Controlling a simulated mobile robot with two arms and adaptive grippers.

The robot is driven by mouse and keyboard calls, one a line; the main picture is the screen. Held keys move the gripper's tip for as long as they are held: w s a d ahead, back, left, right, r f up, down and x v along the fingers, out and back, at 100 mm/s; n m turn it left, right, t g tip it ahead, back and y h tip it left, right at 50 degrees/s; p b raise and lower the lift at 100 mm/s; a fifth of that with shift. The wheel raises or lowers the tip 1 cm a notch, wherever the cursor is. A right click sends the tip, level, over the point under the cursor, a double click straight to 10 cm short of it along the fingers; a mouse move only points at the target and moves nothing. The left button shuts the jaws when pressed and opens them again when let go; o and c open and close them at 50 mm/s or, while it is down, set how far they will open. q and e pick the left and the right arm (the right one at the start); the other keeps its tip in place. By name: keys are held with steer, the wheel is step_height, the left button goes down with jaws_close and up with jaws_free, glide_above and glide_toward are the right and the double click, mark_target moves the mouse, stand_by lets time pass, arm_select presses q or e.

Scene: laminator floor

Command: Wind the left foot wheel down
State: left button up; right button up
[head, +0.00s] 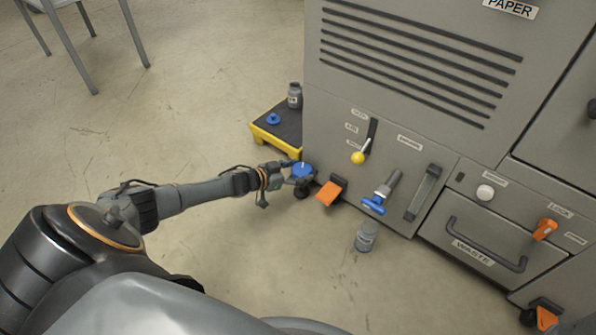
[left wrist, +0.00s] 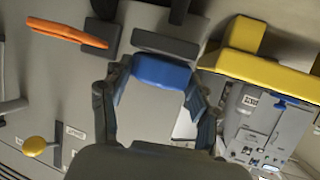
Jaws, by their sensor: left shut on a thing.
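The left foot wheel, a blue disc (head: 302,170), sits low at the machine's front left corner, above a dark caster. My left gripper (head: 297,176) is shut on it, with the arm reaching in low from the left. In the left wrist view the blue wheel (left wrist: 162,71) lies between the fingertips of my left gripper (left wrist: 158,86), one finger on each side. The gripper hides part of the wheel in the head view. My right gripper is in neither view.
An orange pedal (head: 329,191) sticks out just right of the wheel. A yellow-edged step (head: 263,140) stands behind it, bearing a bottle (head: 294,96) and a blue knob (head: 273,119).

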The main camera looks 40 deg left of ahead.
arm_select(q)
steer(key=o, duration=1.1)
steer(key=shift+o, duration=0.2)
steer(key=shift+s+a+r, duration=0.1)
steer(key=shift+s+a, duration=0.1)
steer(key=shift+s, duration=0.25)
steer(key=v, duration=1.1)
steer(key=shift+r, duration=0.15)
